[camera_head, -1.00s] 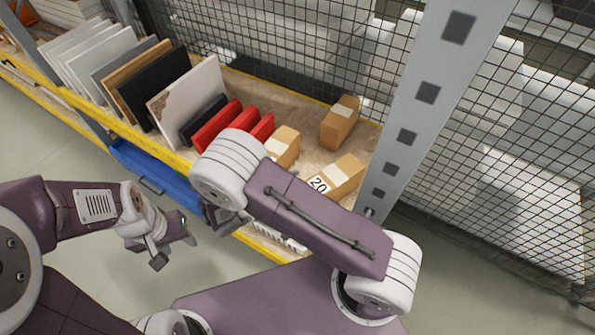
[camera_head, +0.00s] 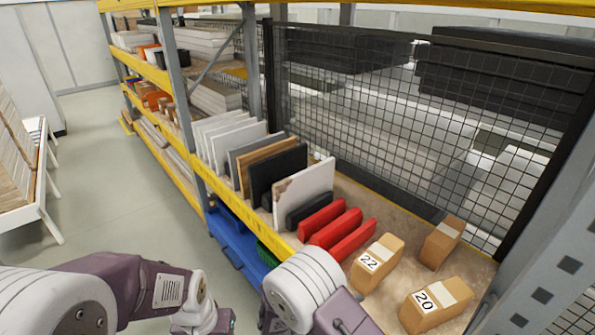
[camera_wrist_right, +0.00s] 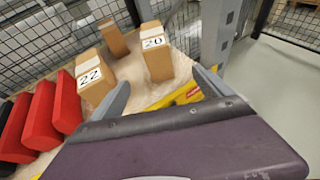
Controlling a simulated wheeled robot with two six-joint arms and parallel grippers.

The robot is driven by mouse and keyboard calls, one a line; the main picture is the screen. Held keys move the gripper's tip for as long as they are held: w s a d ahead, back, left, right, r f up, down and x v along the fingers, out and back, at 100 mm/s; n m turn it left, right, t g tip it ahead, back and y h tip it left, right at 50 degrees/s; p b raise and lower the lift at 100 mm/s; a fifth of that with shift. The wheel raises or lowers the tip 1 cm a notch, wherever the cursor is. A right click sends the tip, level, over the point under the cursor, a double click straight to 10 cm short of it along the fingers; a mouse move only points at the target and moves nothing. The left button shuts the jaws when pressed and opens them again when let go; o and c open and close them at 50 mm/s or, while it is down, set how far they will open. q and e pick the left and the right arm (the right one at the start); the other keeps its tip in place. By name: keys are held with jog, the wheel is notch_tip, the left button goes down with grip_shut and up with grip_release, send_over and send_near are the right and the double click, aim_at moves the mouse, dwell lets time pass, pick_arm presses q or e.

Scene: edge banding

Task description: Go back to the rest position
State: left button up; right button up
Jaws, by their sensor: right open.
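My right gripper (camera_wrist_right: 163,92) is open in the right wrist view, with its two fingers spread apart and nothing between them. It points toward the shelf, and boxes marked 22 (camera_wrist_right: 92,76) and 20 (camera_wrist_right: 156,60) stand beyond the fingers. In the head view my right arm (camera_head: 305,290) rises from the bottom edge, in front of the shelf's yellow beam. My left gripper (camera_head: 222,322) is at the bottom edge, partly cut off, over the floor in front of the shelf. I cannot tell whether it is open.
The shelf board (camera_head: 385,205) holds cardboard boxes (camera_head: 436,305), red blocks (camera_head: 352,238) and upright panels (camera_head: 303,190). Blue bins (camera_head: 238,245) sit below the yellow beam (camera_head: 232,215). A grey post (camera_head: 565,270) stands right. The aisle floor (camera_head: 125,190) is clear on the left.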

jog(key=w+d+r+m+g, duration=0.1)
jog(key=d+r+m+g, duration=0.3)
jog(key=d, duration=0.3)
jog(key=s+d+r+m+g+y, duration=0.2)
jog(key=s+d+r+m+y, duration=0.15)
jog(key=s+m, duration=0.25)
jog(key=s+a+f+m+y, duration=0.1)
jog(key=s+a+m+y, duration=0.1)
jog(key=s+m+y, duration=0.35)
pick_arm(q)
jog(key=shift+w+d, duration=0.2)
jog(key=shift+d, duration=0.1)
pick_arm(e)
jog(key=w+a+f+m+t+y, duration=0.2)
jog(key=w+a+m+t+y, duration=0.1)
jog(key=a+m+y, duration=0.1)
jog(key=a+m, duration=0.1)
jog(key=a, duration=0.1)
jog(key=shift+w+a+m, duration=0.15)
jog(key=shift+a+m, duration=0.2)
pick_arm(q)
jog(key=shift+s+d, duration=0.1)
